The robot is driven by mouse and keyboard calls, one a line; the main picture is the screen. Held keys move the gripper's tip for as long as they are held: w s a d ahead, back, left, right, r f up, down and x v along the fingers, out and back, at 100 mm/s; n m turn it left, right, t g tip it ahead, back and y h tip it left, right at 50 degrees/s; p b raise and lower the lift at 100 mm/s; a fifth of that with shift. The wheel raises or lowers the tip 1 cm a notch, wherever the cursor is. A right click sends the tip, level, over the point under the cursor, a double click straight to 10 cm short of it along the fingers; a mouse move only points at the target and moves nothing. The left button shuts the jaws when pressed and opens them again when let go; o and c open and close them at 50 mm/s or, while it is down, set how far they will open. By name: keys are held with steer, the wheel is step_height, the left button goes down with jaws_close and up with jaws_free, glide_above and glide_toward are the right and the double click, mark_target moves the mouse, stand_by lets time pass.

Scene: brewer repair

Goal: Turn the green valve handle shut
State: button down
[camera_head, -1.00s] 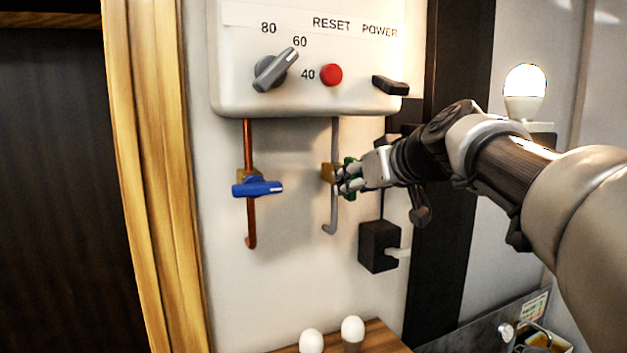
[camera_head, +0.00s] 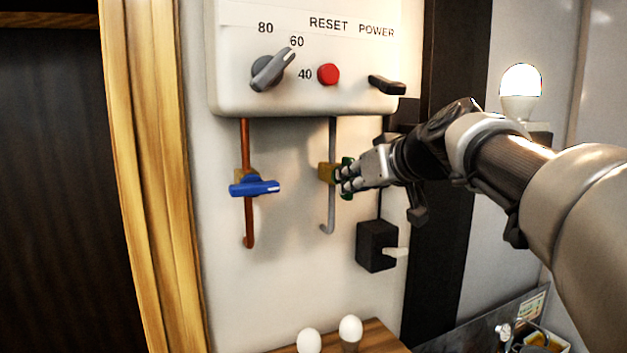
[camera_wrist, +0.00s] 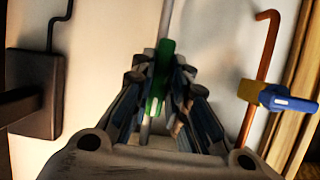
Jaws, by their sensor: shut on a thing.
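The green valve handle (camera_head: 347,178) is on a brass valve body (camera_head: 326,174) on the grey pipe below the white brewer box. My gripper (camera_head: 350,179) reaches in from the right and hides much of the handle. In the wrist view the green handle (camera_wrist: 160,76) lies between the two fingers of my gripper (camera_wrist: 158,85), which are shut on it. The handle looks lengthwise with the pipe in the wrist view; its exact angle is partly hidden.
A blue valve handle (camera_head: 254,187) sits on the copper pipe (camera_head: 246,145) to the left. The white box (camera_head: 300,95) with a dial (camera_head: 272,70) and red button (camera_head: 328,74) is above. A black wall box (camera_head: 377,246) is below right. Eggs (camera_head: 350,329) stand below.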

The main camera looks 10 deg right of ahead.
steer(key=shift+f, duration=0.15)
steer(key=shift+d+m+t+y+b, duration=0.15)
steer(key=shift+m+y+b, duration=1.15)
steer(key=shift+m, duration=0.85)
steer(key=shift+a+m+t+y+b, duration=0.1)
steer(key=shift+m+y+b, duration=1.15)
steer(key=shift+m, duration=0.95)
steer(key=shift+d+m+t+y+b, duration=0.15)
steer(key=shift+m+y+b, duration=1.15)
steer(key=shift+m, duration=0.85)
steer(key=shift+a, duration=0.1)
steer(key=c, duration=1.8)
jaws_free()
steer(key=shift+o, duration=1.2)
steer(key=shift+w+a, duration=0.1)
steer(key=shift+w, duration=0.05)
